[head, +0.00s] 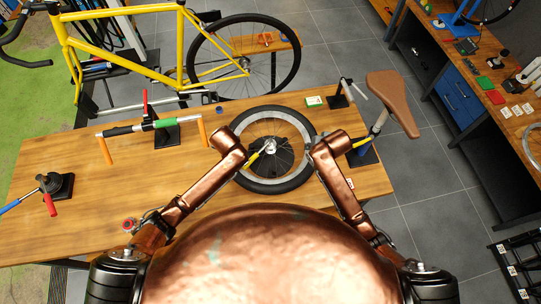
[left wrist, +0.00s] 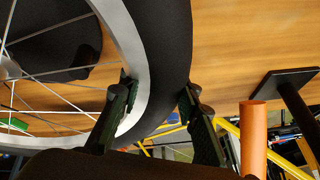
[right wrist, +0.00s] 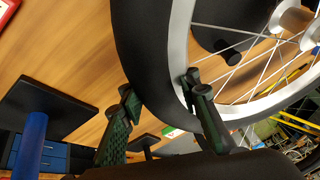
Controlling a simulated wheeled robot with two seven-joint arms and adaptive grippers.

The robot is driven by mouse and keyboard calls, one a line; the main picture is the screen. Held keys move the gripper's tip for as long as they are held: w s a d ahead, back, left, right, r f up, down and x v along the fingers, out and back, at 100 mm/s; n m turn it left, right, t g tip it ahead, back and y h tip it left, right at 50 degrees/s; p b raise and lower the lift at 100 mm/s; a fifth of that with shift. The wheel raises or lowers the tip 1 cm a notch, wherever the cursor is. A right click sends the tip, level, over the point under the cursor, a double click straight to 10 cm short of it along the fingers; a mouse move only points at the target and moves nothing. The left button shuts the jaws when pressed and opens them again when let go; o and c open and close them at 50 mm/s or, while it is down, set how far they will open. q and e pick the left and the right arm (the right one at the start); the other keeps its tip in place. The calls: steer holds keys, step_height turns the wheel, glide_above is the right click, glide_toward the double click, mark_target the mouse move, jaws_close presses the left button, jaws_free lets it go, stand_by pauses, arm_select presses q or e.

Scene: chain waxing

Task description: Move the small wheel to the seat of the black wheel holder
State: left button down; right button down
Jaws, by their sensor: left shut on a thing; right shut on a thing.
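The small wheel (head: 277,187) has a black tyre, a silver rim and spokes, and is above the middle of the wooden table. A black round piece, which looks like the wheel holder (head: 258,170), shows through the spokes, also in the left wrist view (left wrist: 82,45). Whether the hub touches its seat I cannot tell. My left gripper (left wrist: 159,88) is shut across the tyre and rim (left wrist: 170,45) at the wheel's left side. My right gripper (right wrist: 160,86) is shut across the tyre and rim (right wrist: 150,50) at its right side. My arms hide both fingers in the head view.
Left of the wheel, a handlebar with orange ends (head: 193,130) sits on a black stand. A brown saddle (head: 392,98) rises at the table's right. A tool on a black base (head: 60,186) stands far left.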

arm_select(q)
steer(key=shift+f, duration=0.25)
arm_select(e)
steer(key=shift+f, duration=0.25)
arm_select(q)
steer(key=shift+f+b, duration=0.5)
steer(key=shift+b, duration=0.15)
arm_select(e)
steer(key=shift+f, duration=0.5)
arm_select(q)
steer(key=c, duration=1.9)
jaws_free()
steer(key=shift+f, duration=0.25)
arm_select(e)
steer(key=c, duration=1.9)
jaws_free()
steer(key=shift+f, duration=0.25)
arm_select(q)
steer(key=o, duration=0.3)
steer(key=shift+s+r, duration=0.1)
steer(key=shift+r, duration=0.1)
arm_select(e)
steer(key=o, duration=0.3)
steer(key=shift+s+r, duration=0.1)
steer(key=shift+r, duration=0.1)
arm_select(q)
steer(key=shift+o, duration=0.8)
arm_select(e)
steer(key=shift+o, duration=0.8)
